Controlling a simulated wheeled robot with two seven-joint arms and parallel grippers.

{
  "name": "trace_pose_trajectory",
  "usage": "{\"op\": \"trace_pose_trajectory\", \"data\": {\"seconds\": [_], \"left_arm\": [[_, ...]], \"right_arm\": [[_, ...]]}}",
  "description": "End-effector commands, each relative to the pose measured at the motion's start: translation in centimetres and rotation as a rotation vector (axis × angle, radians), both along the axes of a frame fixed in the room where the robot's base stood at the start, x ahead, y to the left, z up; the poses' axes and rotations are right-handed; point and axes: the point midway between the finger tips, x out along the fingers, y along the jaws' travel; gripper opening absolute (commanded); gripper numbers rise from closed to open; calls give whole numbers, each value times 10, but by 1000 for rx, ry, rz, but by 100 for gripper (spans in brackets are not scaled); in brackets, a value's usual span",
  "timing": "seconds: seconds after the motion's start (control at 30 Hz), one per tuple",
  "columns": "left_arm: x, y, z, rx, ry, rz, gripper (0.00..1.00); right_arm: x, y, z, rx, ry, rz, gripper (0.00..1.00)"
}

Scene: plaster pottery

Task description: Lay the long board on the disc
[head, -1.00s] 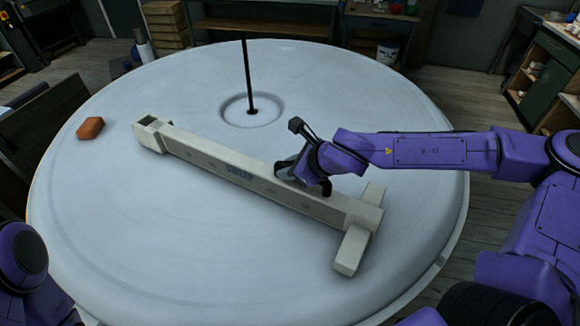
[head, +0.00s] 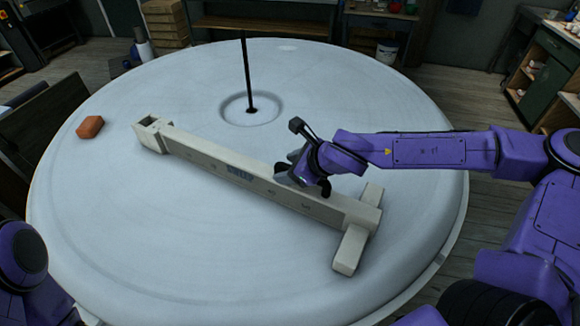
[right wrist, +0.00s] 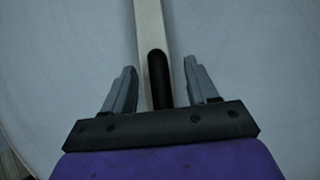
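The long pale board (head: 205,157) lies diagonally across the big white disc (head: 120,225), with an open box-like end at the left and a crosspiece at the right. My right gripper (head: 287,174) is low at the board's far side, right of its middle. In the right wrist view the board (right wrist: 148,25) runs between the two spread fingers of this gripper (right wrist: 161,82), with visible gaps on both sides. A dark rounded slot or bar shows between the fingers. My left arm shows at the lower left; its gripper is out of view.
A thin dark rod (head: 247,75) stands upright in the disc's central hollow, behind the board. An orange-brown block (head: 90,127) lies on the disc at the left. The disc's front left is clear. Shelves and a cabinet stand beyond the disc.

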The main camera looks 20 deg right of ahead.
Motion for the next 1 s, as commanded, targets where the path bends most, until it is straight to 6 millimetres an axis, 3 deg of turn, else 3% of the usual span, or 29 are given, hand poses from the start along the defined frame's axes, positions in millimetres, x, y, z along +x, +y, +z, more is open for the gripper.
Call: {"op": "trace_pose_trajectory", "data": {"seconds": [0.27, 0.7, 1.0], "left_arm": [[0, 0, -1, 0, 0, 0, 43], [0, 0, -6, 0, 0, 0, 43], [0, 0, -8, 0, 0, 0, 43]], "right_arm": [[-3, -1, -3, 0, 12, -3, 57], [-59, -30, 60, 3, -1, -4, 57], [-70, -35, 72, -1, 3, 0, 57]]}}
